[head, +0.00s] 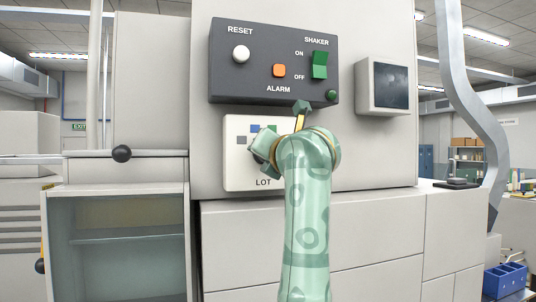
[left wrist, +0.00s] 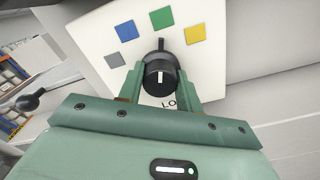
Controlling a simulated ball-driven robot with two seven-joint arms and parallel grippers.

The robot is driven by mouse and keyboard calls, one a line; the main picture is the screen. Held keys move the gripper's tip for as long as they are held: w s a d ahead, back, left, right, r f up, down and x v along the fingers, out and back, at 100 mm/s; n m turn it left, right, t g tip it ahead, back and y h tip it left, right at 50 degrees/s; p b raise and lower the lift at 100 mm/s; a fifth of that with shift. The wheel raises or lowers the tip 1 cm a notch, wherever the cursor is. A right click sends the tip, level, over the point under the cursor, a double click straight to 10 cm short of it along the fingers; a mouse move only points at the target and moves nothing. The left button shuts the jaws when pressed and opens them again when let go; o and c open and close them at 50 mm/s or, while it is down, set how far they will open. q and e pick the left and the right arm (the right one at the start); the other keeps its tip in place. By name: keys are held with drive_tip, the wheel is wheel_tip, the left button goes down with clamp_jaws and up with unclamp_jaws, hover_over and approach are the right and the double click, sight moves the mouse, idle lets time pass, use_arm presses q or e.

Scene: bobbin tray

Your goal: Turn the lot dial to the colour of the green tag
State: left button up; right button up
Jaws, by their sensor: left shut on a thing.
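The lot dial (left wrist: 160,72) is a black knob on a white panel (left wrist: 90,28). In the left wrist view its pointer stands up toward the green square (left wrist: 161,17). Grey (left wrist: 115,60), blue (left wrist: 126,31) and yellow (left wrist: 195,33) squares lie around it. My left gripper (left wrist: 160,84) has a finger on each side of the knob and is shut on it. In the head view my left gripper (head: 262,148) is in front of the lot panel (head: 235,175) and hides the dial. I see no green tag in either view. My right gripper is not in view.
Above the lot panel is a dark control box (head: 225,80) with a white reset button (head: 240,53), an orange alarm light (head: 279,70) and a green shaker switch (head: 320,65). A screen (head: 391,85) sticks out at the right. A black knob (head: 122,153) stands out at the left.

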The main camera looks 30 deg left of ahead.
use_arm(q)
drive_tip(key=o, duration=1)
drive_tip(key=shift+d, duration=0.1)
drive_tip(key=b+v, duration=0.4)
drive_tip(key=v, duration=1.2)
drive_tip(key=shift+d, duration=0.2)
drive_tip(key=shift+a, duration=0.1)
